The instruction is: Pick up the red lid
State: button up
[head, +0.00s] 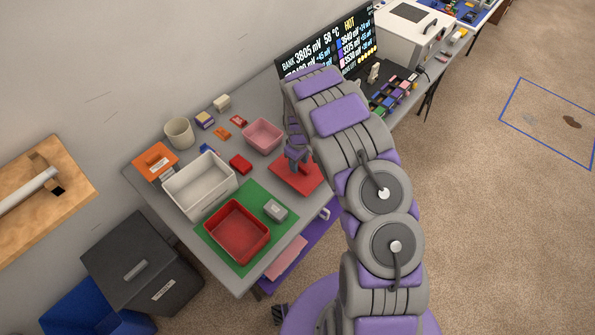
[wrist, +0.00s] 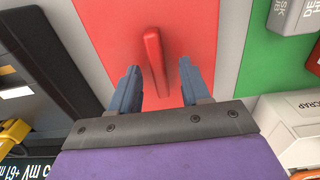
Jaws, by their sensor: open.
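The red lid (head: 306,185) lies flat on the grey workbench, right of the green mat. In the wrist view the lid (wrist: 105,28) fills the upper middle, with a raised red bar handle (wrist: 153,50) standing on it. My gripper (wrist: 159,67) is open over the lid, with one finger on each side of the handle and visible gaps to both. In the head view my gripper (head: 296,158) is at the lid, partly hidden by my arm. Whether the fingertips touch the lid's surface cannot be told.
A red bin (head: 211,231) and a grey labelled block (head: 275,210) sit on the green mat (head: 259,250). A white bin (head: 177,196) and pink bin (head: 263,143) stand nearby. The display (head: 325,45) stands behind my arm.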

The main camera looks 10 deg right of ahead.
jog(key=shift+d+f, duration=0.35)
jog(key=shift+f, duration=0.15)
jog(key=shift+d, duration=0.25)
jog(key=shift+a, duration=0.8)
jog(key=c, duration=0.4)
jog(key=shift+a, duration=0.15)
jog(key=shift+c, duration=1.4)
jog(key=shift+d, duration=0.25)
jog(key=shift+c, duration=0.7)
jog(key=shift+d, duration=0.5)
grip_shut()
